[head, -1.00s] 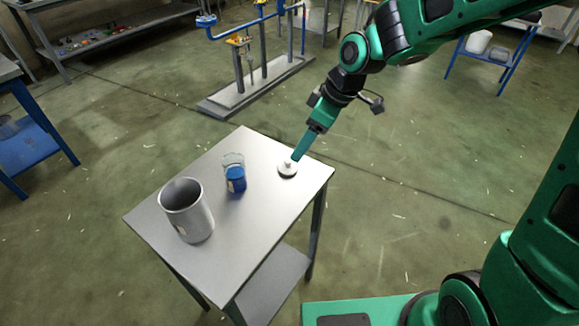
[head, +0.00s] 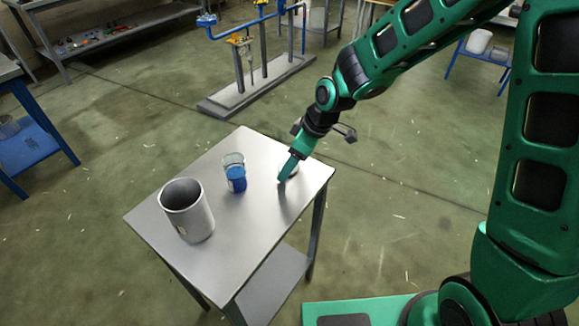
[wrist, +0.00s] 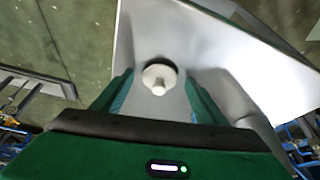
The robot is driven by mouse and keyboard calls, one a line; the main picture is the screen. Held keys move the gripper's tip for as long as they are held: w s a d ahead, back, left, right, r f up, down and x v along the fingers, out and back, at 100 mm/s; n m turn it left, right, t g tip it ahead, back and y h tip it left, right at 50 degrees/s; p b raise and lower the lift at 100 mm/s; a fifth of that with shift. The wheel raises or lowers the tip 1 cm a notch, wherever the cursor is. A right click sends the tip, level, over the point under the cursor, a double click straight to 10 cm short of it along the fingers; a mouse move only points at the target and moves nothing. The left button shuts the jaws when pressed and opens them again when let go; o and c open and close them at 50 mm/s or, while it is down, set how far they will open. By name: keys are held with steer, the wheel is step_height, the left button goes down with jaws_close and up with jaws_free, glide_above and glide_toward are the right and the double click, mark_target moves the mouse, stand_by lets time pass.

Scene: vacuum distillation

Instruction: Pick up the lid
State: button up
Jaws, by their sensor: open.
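The lid (wrist: 160,76) is a small round white disc with a knob, lying on the metal table (head: 262,220). In the wrist view it lies just beyond and between my two fingertips. In the head view my gripper (head: 284,178) is low over the table's right side and hides most of the lid. In the wrist view my gripper (wrist: 160,88) is open, with one green finger on each side and nothing held. I cannot tell in these views how high the fingertips are above the tabletop.
A glass beaker with blue liquid (head: 236,179) stands left of my gripper. A grey metal cylinder (head: 192,214) stands further left, near the table's front left edge. The table's front right area is clear. A blue-piped stand (head: 262,75) is on the floor behind.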

steer(key=c, duration=1.1)
